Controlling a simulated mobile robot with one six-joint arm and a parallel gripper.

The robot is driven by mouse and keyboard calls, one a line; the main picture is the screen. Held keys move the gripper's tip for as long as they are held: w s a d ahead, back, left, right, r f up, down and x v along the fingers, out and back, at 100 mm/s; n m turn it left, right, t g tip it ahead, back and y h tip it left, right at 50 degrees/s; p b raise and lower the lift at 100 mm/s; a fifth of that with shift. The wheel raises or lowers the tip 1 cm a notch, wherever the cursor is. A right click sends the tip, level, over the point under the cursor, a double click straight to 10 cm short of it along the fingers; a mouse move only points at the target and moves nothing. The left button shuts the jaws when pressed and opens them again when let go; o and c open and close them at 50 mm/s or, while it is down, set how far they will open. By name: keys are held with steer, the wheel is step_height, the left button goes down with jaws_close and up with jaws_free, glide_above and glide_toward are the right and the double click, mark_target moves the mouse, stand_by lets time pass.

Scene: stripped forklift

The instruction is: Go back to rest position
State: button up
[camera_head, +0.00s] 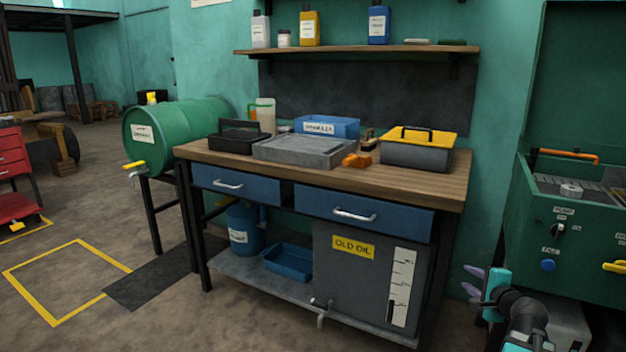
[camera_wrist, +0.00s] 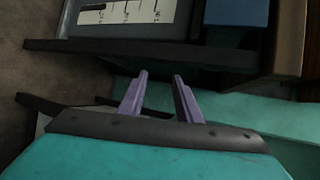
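My gripper (camera_head: 472,281) is at the lower right of the head view, with purple fingers and a teal body. It is between the workbench's right end and the green machine. In the wrist view my gripper (camera_wrist: 158,98) has its two fingers apart, with nothing between them. Beyond the fingers the wrist view shows the side of the workbench, with the white level gauge (camera_wrist: 125,12) of the old oil tank and a blue drawer front (camera_wrist: 236,12).
The wooden workbench (camera_head: 330,177) carries a grey tray (camera_head: 305,150), a yellow-lidded toolbox (camera_head: 418,150) and other items. The green machine (camera_head: 575,215) stands close on the right.

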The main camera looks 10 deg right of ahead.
steer(key=w+a+f+n+g+y+p, duration=0.25)
steer(key=a+f+p, duration=0.3)
steer(key=a, duration=0.65)
steer(key=s+a+f+n+g+y+p, duration=0.1)
steer(key=s+a+f+n+g+p, duration=0.2)
steer(key=a, duration=0.5)
steer(key=s+a+f+n+g+y+p, duration=0.1)
steer(key=s+a+f+p, duration=0.1)
steer(key=a+f+p, duration=0.35)
steer(key=s+a+f+n+g+y+p, duration=0.25)
steer(key=a+f, duration=0.25)
steer(key=a, duration=0.5)
steer(key=s+a+f+n+g+h+p, duration=0.1)
steer(key=s+a+f+n+g+p, duration=0.25)
steer(key=s, duration=0.55)
steer(key=s+a+f+n+g+h+p, duration=0.1)
steer(key=s+a+f+n+g+p, duration=0.3)
steer(key=s, duration=0.6)
steer(key=s+d+n+g+h, duration=0.2)
steer(key=s+d+n+h, duration=0.1)
steer(key=s, duration=0.9)
steer(key=shift+s+d+n+g, duration=0.35)
steer(key=shift+s+d+n, duration=0.05)
steer(key=shift+d+n, duration=0.3)
